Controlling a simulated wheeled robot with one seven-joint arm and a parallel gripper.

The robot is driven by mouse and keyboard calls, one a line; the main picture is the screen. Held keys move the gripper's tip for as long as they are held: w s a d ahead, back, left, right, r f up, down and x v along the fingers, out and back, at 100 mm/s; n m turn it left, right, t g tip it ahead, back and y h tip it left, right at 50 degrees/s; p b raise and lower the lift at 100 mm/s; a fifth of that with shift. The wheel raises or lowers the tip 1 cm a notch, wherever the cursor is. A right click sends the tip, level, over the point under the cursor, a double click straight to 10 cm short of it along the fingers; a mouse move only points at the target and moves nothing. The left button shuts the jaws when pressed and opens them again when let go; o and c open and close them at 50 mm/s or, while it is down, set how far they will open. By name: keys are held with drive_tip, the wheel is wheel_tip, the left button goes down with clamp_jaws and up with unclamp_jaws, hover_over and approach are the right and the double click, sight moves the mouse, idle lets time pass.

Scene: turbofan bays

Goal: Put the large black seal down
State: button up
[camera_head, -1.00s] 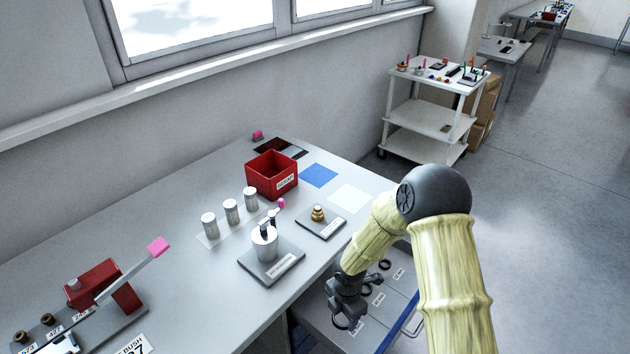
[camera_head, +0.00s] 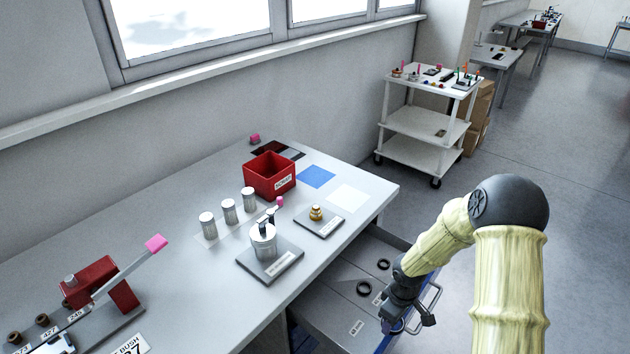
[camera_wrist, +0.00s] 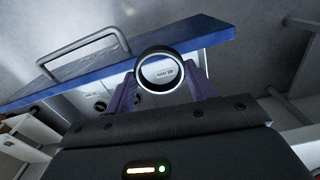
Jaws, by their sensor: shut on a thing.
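My gripper (camera_head: 394,322) is shut on the large black seal, a thick dark ring. In the wrist view the seal (camera_wrist: 140,72) stands out between the purple fingertips, with a white label showing through its opening. In the head view the seal is small, dark and hard to make out at the fingertips. The gripper is over the front part of an open drawer (camera_head: 322,308) under the bench, near its blue front edge. Whether the seal touches the drawer floor cannot be told.
Inside the drawer lie a black ring (camera_head: 363,288) and a smaller black ring (camera_head: 384,264), with a printed label (camera_head: 357,327). The drawer handle (camera_wrist: 84,54) stands out from the blue front (camera_wrist: 205,40). The bench top (camera_head: 170,265) overhangs at left.

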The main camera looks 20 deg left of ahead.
drive_tip(key=d+f+m+b, duration=0.1)
drive_tip(key=d+m+b, duration=0.1)
drive_tip(key=d+m, duration=0.8)
drive_tip(key=shift+w+d+m, duration=0.25)
drive_tip(key=shift+w+m, duration=0.2)
drive_tip(key=shift+m, duration=0.75)
drive_tip(key=shift+f, duration=0.1)
